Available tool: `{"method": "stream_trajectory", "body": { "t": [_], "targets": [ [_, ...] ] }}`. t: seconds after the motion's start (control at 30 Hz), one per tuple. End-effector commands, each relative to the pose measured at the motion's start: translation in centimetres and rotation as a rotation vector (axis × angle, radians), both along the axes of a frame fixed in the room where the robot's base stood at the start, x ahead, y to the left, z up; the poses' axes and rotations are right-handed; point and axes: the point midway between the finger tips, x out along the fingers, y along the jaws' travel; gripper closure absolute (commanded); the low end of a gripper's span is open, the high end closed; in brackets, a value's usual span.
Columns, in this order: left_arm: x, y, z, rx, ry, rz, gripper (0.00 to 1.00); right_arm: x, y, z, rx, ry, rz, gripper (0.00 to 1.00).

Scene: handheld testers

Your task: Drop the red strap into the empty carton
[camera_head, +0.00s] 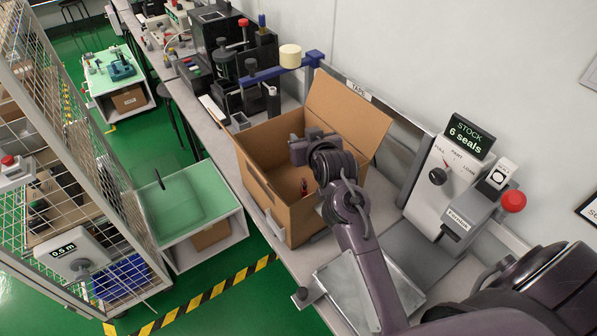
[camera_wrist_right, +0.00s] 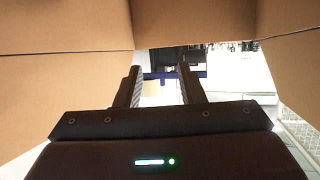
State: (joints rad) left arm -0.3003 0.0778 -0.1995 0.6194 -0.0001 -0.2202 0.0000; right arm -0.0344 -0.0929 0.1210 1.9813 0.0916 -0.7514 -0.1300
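The open cardboard carton (camera_head: 262,192) stands on the bench in the middle of the head view, with one tall flap raised at its right. A small red item (camera_head: 304,187), which looks like the red strap, lies low inside the carton, partly beside my arm. My right gripper (camera_head: 300,150) is at the carton's mouth, above and apart from the red item. In the right wrist view its two fingers (camera_wrist_right: 160,88) stand apart with nothing held between them, and brown carton walls (camera_wrist_right: 60,80) surround them. My left gripper is in neither view.
A grey sealing machine (camera_head: 452,205) with a red knob stands right of the carton. A metal plate (camera_head: 350,290) lies in front of it. A blue arm with a cream roll (camera_head: 290,56) stands behind the carton. A mesh cage (camera_head: 75,150) is at left.

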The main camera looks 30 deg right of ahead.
Motion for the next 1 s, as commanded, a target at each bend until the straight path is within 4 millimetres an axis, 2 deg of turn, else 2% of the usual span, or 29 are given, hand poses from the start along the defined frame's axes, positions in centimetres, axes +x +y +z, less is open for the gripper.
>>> {"method": "stream_trajectory", "body": {
  "t": [0.17,0.4,0.53,0.7,1.0],
  "targets": [
    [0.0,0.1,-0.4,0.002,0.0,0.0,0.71,-1.3,0.2,0.4,-0.001,-0.001,0.0,0.65],
    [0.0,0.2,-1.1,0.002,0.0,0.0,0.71,-4.9,0.8,1.9,0.0,0.0,0.0,0.65],
    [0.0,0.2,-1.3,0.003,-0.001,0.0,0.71,-6.4,1.1,2.5,-0.001,0.0,0.0,0.65],
    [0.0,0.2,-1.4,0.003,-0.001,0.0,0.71,-7.1,1.1,3.0,0.0,0.0,0.0,0.65],
    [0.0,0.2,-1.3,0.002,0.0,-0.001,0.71,-7.1,1.2,3.0,0.0,0.0,0.0,0.65]
  ]
}}
